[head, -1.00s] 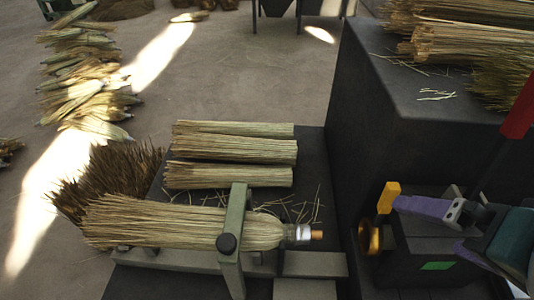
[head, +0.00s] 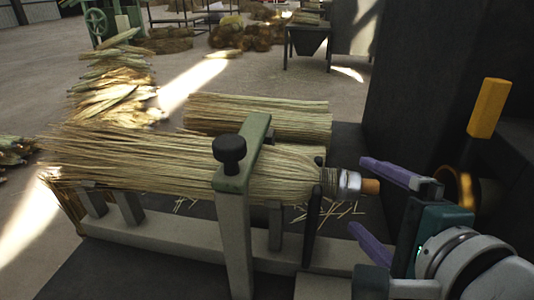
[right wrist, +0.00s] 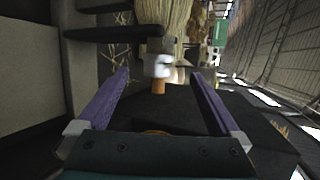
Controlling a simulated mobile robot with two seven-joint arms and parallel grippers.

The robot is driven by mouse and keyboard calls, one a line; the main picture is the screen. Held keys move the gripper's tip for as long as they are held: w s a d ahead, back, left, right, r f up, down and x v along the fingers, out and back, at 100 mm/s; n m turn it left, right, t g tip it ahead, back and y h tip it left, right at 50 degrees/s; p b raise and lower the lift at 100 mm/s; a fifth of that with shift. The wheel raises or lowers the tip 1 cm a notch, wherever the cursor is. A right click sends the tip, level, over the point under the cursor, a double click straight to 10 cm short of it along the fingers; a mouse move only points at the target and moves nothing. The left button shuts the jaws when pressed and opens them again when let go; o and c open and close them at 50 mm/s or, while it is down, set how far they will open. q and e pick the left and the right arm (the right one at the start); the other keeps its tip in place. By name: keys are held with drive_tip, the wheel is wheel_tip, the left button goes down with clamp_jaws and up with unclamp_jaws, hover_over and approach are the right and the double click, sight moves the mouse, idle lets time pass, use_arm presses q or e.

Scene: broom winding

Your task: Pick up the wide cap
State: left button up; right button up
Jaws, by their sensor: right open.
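A long straw bundle (head: 150,170) lies clamped on its side. A pale silver-white cap (head: 349,183) sits on its right end, with a short orange-brown stub (head: 371,187) sticking out. I cannot tell for sure that this is the wide cap. My right gripper (head: 357,194) has two purple fingers spread apart, pointing at the bundle's end. In the right wrist view the white cap (right wrist: 158,66) and the stub (right wrist: 158,87) appear between the open fingers, with space on both sides. My left gripper is not in view.
A green-grey clamp (head: 243,150) with a black knob crosses the bundle. More straw bundles (head: 260,115) lie behind it. A gold ring (head: 463,190) and a yellow block (head: 488,107) are close to my right gripper. A tall dark block (head: 430,90) stands at the right.

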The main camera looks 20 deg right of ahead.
sight(352, 188)
drive_tip(key=x, duration=0.3)
drive_tip(key=shift+w+d, duration=0.1)
drive_tip(key=shift+w, duration=0.05)
drive_tip(key=x, duration=0.2)
drive_tip(key=b+x, duration=0.1)
drive_tip(key=x, duration=0.2)
drive_tip(key=shift+f, duration=0.3)
drive_tip(key=shift+r, duration=0.1)
drive_tip(key=c, duration=1.4)
